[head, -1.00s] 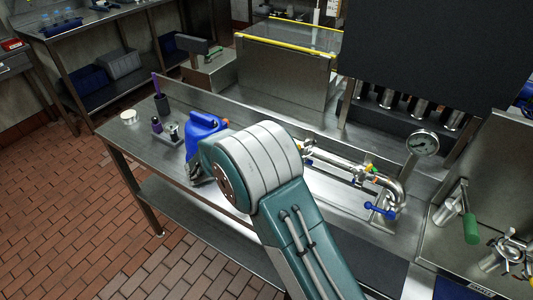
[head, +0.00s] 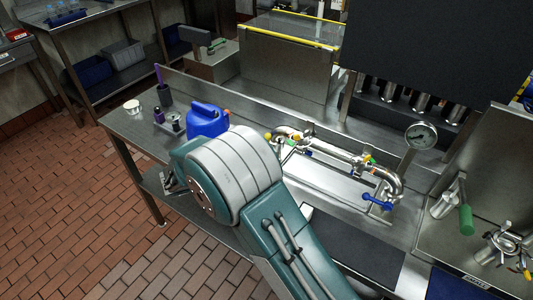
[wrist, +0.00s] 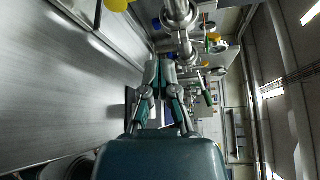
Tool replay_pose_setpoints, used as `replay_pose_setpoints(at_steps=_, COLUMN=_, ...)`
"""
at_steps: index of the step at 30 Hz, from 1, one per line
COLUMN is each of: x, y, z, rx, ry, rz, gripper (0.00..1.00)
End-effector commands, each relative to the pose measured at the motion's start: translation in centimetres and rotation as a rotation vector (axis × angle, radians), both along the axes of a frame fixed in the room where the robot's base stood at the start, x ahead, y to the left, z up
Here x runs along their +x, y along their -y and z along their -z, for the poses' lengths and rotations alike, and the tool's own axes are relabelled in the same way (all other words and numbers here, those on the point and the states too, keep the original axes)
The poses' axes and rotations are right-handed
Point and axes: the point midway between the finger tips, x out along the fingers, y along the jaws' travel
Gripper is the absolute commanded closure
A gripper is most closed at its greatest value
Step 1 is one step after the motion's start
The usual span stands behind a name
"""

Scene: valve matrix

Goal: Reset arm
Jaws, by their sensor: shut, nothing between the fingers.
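In the head view, my teal and grey arm rises from the bottom and bends in front of the steel bench (head: 130,122). In the wrist view, my gripper (wrist: 160,72) points away from the camera. Its two teal fingers are together with nothing held between them. The pipe assembly with coloured valve handles (head: 335,155) is on the bench, right of my arm. A blue valve handle (head: 377,203) is at its right end. The pipe also shows in the wrist view (wrist: 183,45), beyond my fingertips; I cannot tell how far off.
A blue jug (head: 207,119) stands just behind my arm's elbow. A white cup (head: 132,107) and small purple-topped items are further left. A pressure gauge (head: 420,136) and a green-handled valve (head: 465,213) are at the right. The brick floor at left is open.

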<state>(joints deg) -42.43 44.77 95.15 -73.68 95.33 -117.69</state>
Motion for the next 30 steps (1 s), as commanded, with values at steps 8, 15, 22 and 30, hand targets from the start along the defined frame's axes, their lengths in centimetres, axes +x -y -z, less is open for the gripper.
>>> replay_pose_setpoints(at_steps=8, x=-0.9, y=-1.2, z=-0.2, rx=0.006, ry=0.000, rz=0.002, gripper=1.00)
replay_pose_setpoints(at_steps=15, x=-0.9, y=-1.7, z=-0.1, rx=0.002, ry=0.001, rz=0.003, gripper=1.00)
replay_pose_setpoints(at_steps=22, x=-0.9, y=-1.6, z=-0.1, rx=0.006, ry=0.004, rz=0.006, gripper=1.00)
replay_pose_setpoints(at_steps=30, x=-2.1, y=4.3, z=-3.7, rx=0.280, ry=0.187, rz=0.183, gripper=1.00)
